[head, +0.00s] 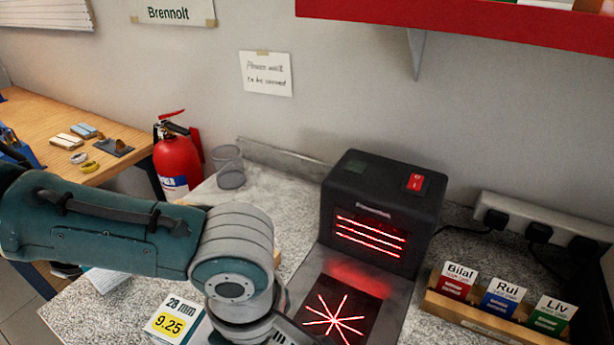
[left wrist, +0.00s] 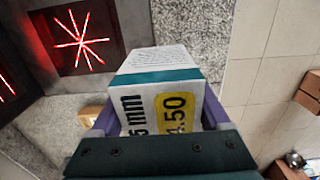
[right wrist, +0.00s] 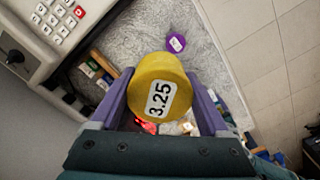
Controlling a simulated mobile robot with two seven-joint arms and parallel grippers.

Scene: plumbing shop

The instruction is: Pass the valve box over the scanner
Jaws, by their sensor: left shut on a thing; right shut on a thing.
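The scanner (head: 383,200) is a black unit on the counter with red lines in its upright window. A red star glows in its flat plate (head: 335,312), which also shows in the left wrist view (left wrist: 82,42). My left gripper (left wrist: 158,112) is shut on a white box (left wrist: 158,75) with a teal band, a partly hidden "mm" size and a yellow ".50" label. In that view the box is beside the star window, not across it. My right gripper (right wrist: 158,98) is shut on a yellow round piece (right wrist: 160,84) marked 3.25. Both grippers are largely out of the head view.
Another box (head: 172,322), marked 28 mm and 9.25, lies on the counter by my left arm. A clear cup (head: 229,167) stands behind. A wooden card holder (head: 480,316) is right of the scanner. A purple round piece (right wrist: 176,42) and a keypad (right wrist: 63,20) show in the right wrist view.

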